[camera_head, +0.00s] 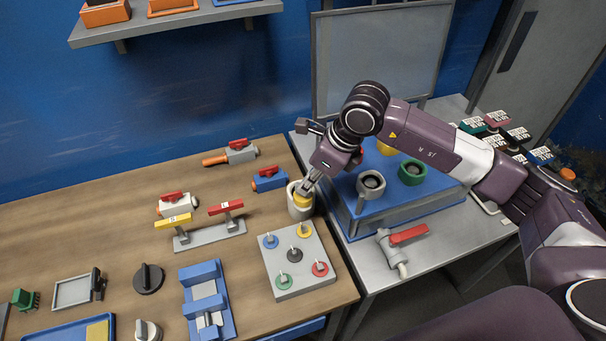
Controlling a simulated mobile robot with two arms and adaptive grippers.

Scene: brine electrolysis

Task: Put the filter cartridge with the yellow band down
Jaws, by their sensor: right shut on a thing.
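My right gripper (306,190) points down at the right edge of the wooden bench. It is shut on the filter cartridge with the yellow band (303,200), of which only a yellow part shows between the fingers. The yellow part is at the mouth of a pale, upright round holder (300,212) on the bench. The fingers hide part of the cartridge, and I cannot tell how deep it sits or whether it touches the holder's bottom. My left gripper is not in view.
A grey plate with several coloured knobs (291,280) lies just in front of the holder. The blue unit with round sockets (340,212) stands on the grey table at right, under my right arm.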

